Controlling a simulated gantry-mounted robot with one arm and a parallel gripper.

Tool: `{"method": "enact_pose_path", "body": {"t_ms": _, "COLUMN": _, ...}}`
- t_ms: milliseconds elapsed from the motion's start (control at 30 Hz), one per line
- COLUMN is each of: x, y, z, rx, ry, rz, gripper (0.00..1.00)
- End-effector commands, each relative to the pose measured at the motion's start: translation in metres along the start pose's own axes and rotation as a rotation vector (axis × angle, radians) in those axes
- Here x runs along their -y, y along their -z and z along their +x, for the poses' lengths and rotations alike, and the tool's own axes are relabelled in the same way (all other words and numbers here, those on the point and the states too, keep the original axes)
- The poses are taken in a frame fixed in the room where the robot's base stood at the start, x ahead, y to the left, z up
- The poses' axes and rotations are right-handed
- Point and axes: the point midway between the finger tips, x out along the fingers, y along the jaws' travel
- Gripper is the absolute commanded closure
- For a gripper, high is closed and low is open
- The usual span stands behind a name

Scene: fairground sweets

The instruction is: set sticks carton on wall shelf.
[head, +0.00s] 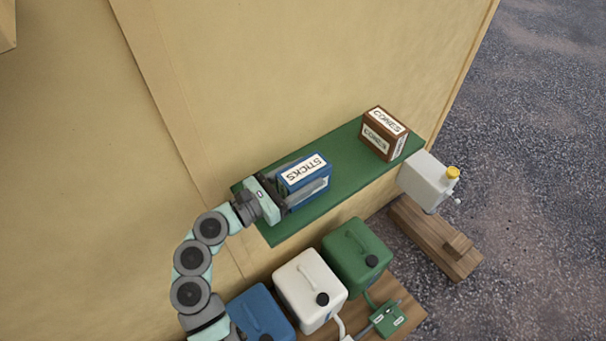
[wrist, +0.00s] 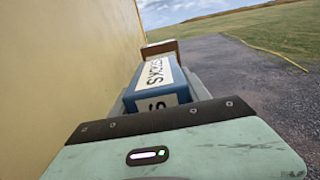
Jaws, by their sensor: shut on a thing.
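The sticks carton (head: 307,176) is a blue box with a white label reading STICKS. It is at the left part of the green wall shelf (head: 348,181) in the head view. My gripper (head: 295,186) is shut on the carton, with fingers along its sides. The carton looks upright and over the shelf; I cannot tell whether its base touches the board. In the wrist view the carton (wrist: 158,84) lies straight ahead between the fingers, beside the yellow wall.
A brown cones carton (head: 384,134) stands at the shelf's right end. A white container with a yellow cap (head: 428,182) is just past that end. Blue, white (head: 309,289) and green (head: 356,254) jugs stand below. The shelf between the cartons is clear.

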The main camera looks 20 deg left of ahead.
Motion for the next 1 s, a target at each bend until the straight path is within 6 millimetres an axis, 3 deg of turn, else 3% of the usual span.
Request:
{"method": "enact_pose_path", "body": {"t_ms": 133, "x": 0.000, "y": 0.001, "z": 0.000, "rx": 0.001, "ry": 0.001, "rz": 0.001, "gripper": 0.99}}
{"method": "enact_pose_path", "body": {"t_ms": 167, "x": 0.000, "y": 0.001, "z": 0.000, "rx": 0.001, "ry": 0.001, "rz": 0.001, "gripper": 0.45}}
{"method": "enact_pose_path", "body": {"t_ms": 400, "x": 0.000, "y": 0.000, "z": 0.000, "rx": 0.001, "ry": 0.001, "rz": 0.001, "gripper": 0.25}}
{"method": "enact_pose_path", "body": {"t_ms": 767, "x": 0.000, "y": -0.001, "z": -0.004, "rx": 0.000, "ry": 0.000, "rz": 0.001, "gripper": 0.24}}
{"method": "enact_pose_path", "body": {"t_ms": 1000, "x": -0.001, "y": 0.001, "z": -0.047, "rx": -0.004, "ry": -0.003, "rz": 0.001, "gripper": 0.24}}
